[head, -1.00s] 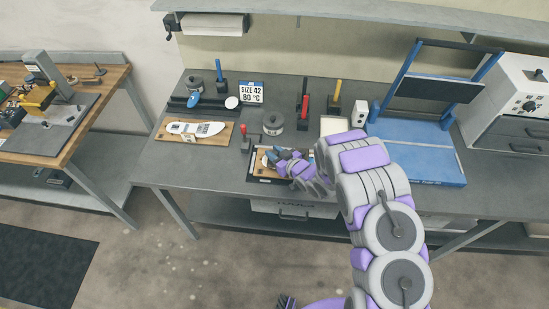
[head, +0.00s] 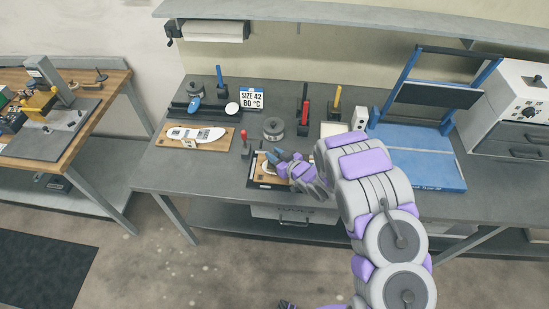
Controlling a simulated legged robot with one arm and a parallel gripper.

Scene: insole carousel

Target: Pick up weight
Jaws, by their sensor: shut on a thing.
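My gripper (head: 280,160) reaches in from the right, low over a dark-edged tray (head: 252,183) with a tan board in it near the bench's front edge. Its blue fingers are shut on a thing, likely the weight. The fingers and wrist hide that thing almost wholly, so I cannot make out its shape. A round grey cylinder (head: 273,128) stands on the bench just behind the tray, apart from the fingers.
A red-handled tool (head: 245,143) stands left of the tray. An insole (head: 196,134) lies on a wooden board further left. Red and yellow upright handles stand behind. A blue press frame (head: 420,165) is to the right. Bare bench lies at the front left.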

